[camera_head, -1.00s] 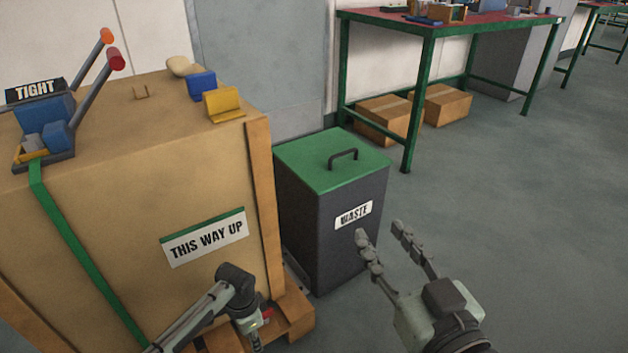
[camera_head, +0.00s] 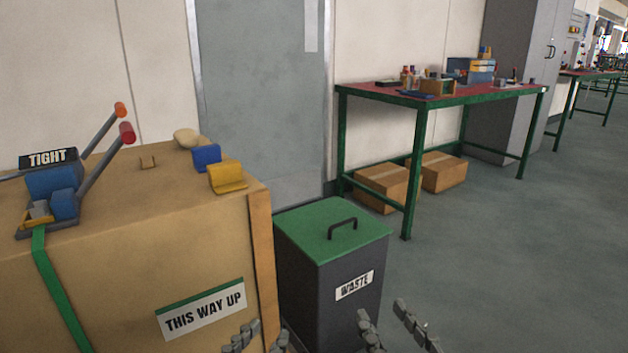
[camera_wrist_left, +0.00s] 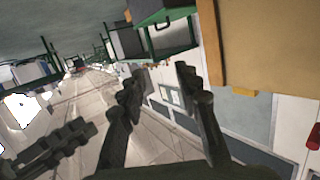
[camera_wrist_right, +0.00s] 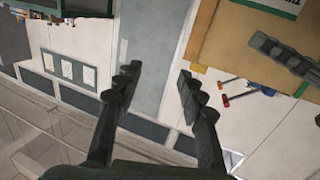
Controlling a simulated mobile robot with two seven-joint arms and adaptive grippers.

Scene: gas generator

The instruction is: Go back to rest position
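My left gripper (camera_head: 260,338) shows only its fingertips at the bottom edge of the head view, in front of the crate's lower right corner. In the left wrist view its two fingers (camera_wrist_left: 160,88) stand apart with nothing between them. My right gripper (camera_head: 388,324) shows its fingertips at the bottom of the head view, in front of and right of the waste bin. In the right wrist view its fingers (camera_wrist_right: 157,88) are also apart and empty. The rest of both arms is out of the head view.
The large crate (camera_head: 120,290) stands at left, with a lever tensioner (camera_head: 60,195), a blue block (camera_head: 206,157) and a yellow block (camera_head: 228,177) on top. The green-lidded waste bin (camera_head: 310,285) stands beside it. A red-topped table (camera_head: 365,93) is behind; the floor at right is clear.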

